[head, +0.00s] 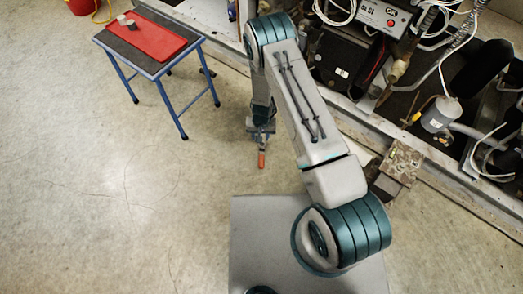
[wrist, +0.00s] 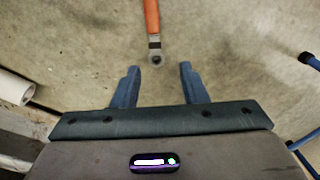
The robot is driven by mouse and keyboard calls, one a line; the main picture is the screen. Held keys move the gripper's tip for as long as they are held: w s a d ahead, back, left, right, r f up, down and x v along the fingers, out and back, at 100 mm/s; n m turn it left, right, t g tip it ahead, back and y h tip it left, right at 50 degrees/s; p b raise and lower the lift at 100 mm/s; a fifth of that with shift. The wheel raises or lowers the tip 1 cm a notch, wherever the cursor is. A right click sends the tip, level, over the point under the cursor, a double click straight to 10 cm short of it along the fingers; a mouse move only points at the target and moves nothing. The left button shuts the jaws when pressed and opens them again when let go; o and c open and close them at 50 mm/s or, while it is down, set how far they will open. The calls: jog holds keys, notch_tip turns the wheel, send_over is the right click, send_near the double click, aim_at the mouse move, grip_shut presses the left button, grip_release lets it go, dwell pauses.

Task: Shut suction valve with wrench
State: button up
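A wrench with an orange handle (head: 261,160) shows beside my gripper in the head view. In the wrist view, the wrench (wrist: 153,25) points away from me, its grey ring end nearest my fingers. My gripper (wrist: 159,68) is open, with its two blue fingers wide apart and nothing gripped between them. The ring end lies just beyond the fingertips, roughly in line with the gap. The wrench appears to lie on the floor; the height between it and the fingers is hard to judge. I cannot pick out the suction valve among the rack's pipes.
The compressor rack (head: 437,115) with pipes and white cables fills the upper right. A small blue-legged table (head: 118,46) with a red mat (head: 151,36) and two small cylinders stands upper left. A worn block (head: 402,163) is near the rack's edge. The concrete floor at left is clear.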

send_over(262, 158)
notch_tip(262, 158, down, 7)
notch_tip(262, 158, down, 9)
jog(key=b, duration=0.7)
jog(key=shift+a+b, duration=0.1)
jog(key=shift+b, duration=0.2)
jog(key=shift+s+r, duration=0.1)
grip_shut()
jog(key=shift+s+a+p, duration=0.25)
jog(key=shift+s+a, duration=0.45)
jog(key=shift+s, duration=0.2)
jog(key=shift+s+a+p, duration=0.2)
jog(key=shift+s+a, duration=0.5)
jog(key=shift+s, duration=0.15)
